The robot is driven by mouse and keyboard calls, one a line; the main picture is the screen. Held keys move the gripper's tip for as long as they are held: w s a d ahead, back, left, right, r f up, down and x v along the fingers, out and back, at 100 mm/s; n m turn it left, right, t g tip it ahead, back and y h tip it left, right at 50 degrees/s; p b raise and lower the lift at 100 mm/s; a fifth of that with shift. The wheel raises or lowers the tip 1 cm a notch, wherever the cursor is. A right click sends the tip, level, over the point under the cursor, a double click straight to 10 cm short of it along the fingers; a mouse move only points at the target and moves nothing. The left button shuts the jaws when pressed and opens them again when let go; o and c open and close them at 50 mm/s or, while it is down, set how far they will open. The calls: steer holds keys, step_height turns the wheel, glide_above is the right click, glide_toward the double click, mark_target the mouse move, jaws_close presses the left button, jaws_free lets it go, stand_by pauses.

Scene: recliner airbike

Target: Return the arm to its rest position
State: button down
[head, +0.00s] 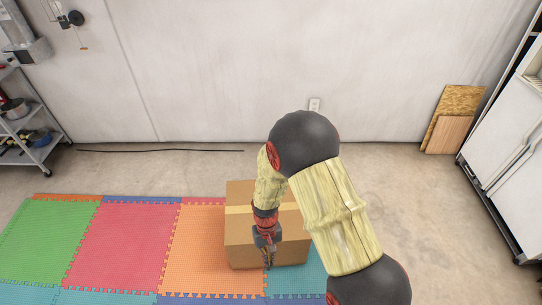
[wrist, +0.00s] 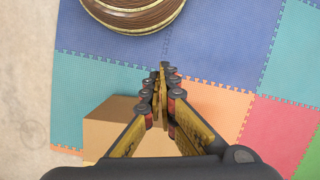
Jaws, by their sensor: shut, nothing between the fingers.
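My gripper (head: 268,264) points down in front of a cardboard box (head: 239,244) in the head view, and my arm reaches in from the lower right. In the wrist view the fingers of my gripper (wrist: 163,70) meet at their tips with nothing between them. The cardboard box (wrist: 105,122) shows there at the lower left, partly hidden behind the fingers. I cannot tell how far the gripper is from the box.
Coloured foam mats (head: 125,245) cover the floor. A round brown thing with gold bands (wrist: 135,12) is cut off at the wrist view's top. A metal shelf (head: 28,125) stands left, a white cabinet (head: 510,140) right. Wooden boards (head: 450,120) lean on the wall.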

steer(key=s+d+r+m+t+p, duration=0.1)
steer(key=s+d+r+t, duration=0.2)
steer(key=r, duration=1.3)
steer(key=s+d+r+m+t+p, duration=0.1)
steer(key=s+d+r+t, duration=0.2)
steer(key=d+r, duration=0.7)
steer(key=s+d+r+m+t+p, duration=0.1)
steer(key=d+r, duration=0.5)
steer(key=r, duration=1.6)
steer(key=s+t+p, duration=0.1)
steer(key=s+t, duration=0.1)
steer(key=s, duration=0.1)
steer(key=shift+s+d+r, duration=0.15)
steer(key=shift+d+r, duration=0.15)
steer(key=shift+d, duration=0.1)
steer(key=shift+f, duration=0.15)
